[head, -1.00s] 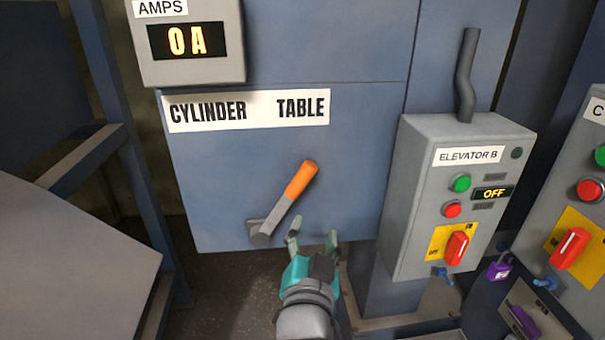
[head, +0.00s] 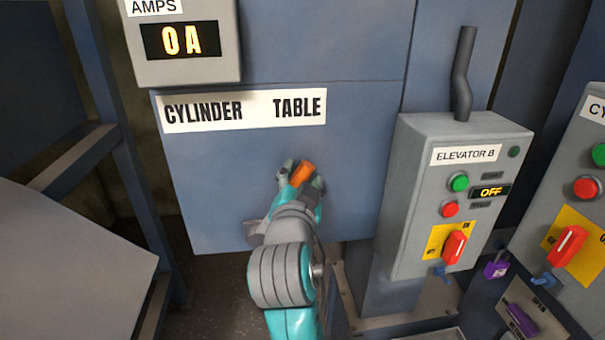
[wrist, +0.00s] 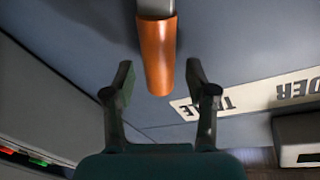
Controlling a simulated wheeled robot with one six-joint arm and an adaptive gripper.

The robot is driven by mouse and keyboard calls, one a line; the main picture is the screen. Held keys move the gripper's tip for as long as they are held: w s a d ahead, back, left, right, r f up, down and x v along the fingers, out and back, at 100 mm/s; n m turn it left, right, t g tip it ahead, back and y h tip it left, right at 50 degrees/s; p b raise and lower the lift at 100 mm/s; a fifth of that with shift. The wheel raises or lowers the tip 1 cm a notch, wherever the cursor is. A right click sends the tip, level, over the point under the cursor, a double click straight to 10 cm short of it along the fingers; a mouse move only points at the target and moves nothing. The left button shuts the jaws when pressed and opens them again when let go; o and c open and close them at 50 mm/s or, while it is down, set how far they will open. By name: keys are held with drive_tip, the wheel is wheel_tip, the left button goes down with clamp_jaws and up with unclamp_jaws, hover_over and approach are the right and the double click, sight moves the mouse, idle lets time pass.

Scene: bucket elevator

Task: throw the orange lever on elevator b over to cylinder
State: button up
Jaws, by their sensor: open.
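The orange lever (head: 303,174) is on the blue panel below the CYLINDER TABLE label (head: 244,110). Its grip tilts up and to the right, toward the TABLE side. My arm hides most of its grey shank and pivot in the head view. My gripper (head: 304,180) is open around the lever's end in the head view. In the wrist view the orange grip (wrist: 157,55) hangs between the two spread fingers of my gripper (wrist: 158,80), with gaps on both sides and no contact visible.
The ELEVATOR B box (head: 450,195) stands to the right, its display reading OFF, with a red switch (head: 454,247) and buttons. The ammeter (head: 182,40) reads 0 A. A second control box (head: 570,215) is at far right. A grey sloped surface (head: 70,260) lies at left.

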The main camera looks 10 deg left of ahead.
drive_tip(key=shift+w, duration=0.8)
drive_tip(key=shift+c, duration=0.3)
clamp_jaws()
